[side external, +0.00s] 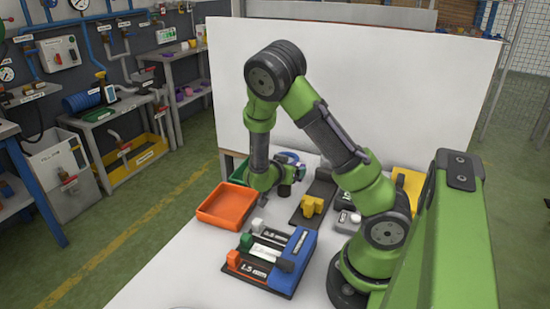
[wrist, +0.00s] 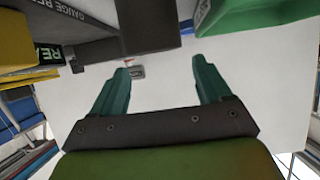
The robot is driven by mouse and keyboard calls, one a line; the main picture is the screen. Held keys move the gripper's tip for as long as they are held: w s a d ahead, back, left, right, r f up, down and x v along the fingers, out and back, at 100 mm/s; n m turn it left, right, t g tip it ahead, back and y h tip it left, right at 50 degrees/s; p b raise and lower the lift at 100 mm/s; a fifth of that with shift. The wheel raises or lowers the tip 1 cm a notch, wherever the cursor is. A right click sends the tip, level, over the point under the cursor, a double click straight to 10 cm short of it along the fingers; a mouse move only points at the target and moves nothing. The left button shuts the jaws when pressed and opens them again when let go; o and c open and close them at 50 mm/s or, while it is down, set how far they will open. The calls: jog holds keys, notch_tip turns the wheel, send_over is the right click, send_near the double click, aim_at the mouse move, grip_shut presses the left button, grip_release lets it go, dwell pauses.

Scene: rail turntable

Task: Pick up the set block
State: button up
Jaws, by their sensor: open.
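My gripper (wrist: 160,66) is open in the wrist view, with two teal fingers apart and nothing held between them. Beyond the left fingertip, a small grey labelled piece (wrist: 138,71) lies on the white table by a dark block. Its label is too small to read, so I cannot tell whether it is the set block. In the side view my gripper (side external: 268,192) hangs low over the table, right of the orange tray (side external: 226,205); its fingertips are hard to make out. No piece there is legibly marked as the set block.
A dark plate (side external: 313,203) carries a yellow block (side external: 312,206). A front rack (side external: 283,283) holds orange-, green- and white-ended pieces beside a blue block (side external: 301,247). A green tray (side external: 239,174) stands behind the orange one. A white panel (side external: 400,100) closes the back.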

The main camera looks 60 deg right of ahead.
jog(key=shift+x, duration=3)
jog(key=shift+a+f, duration=0.1)
jog(key=c, duration=1.4)
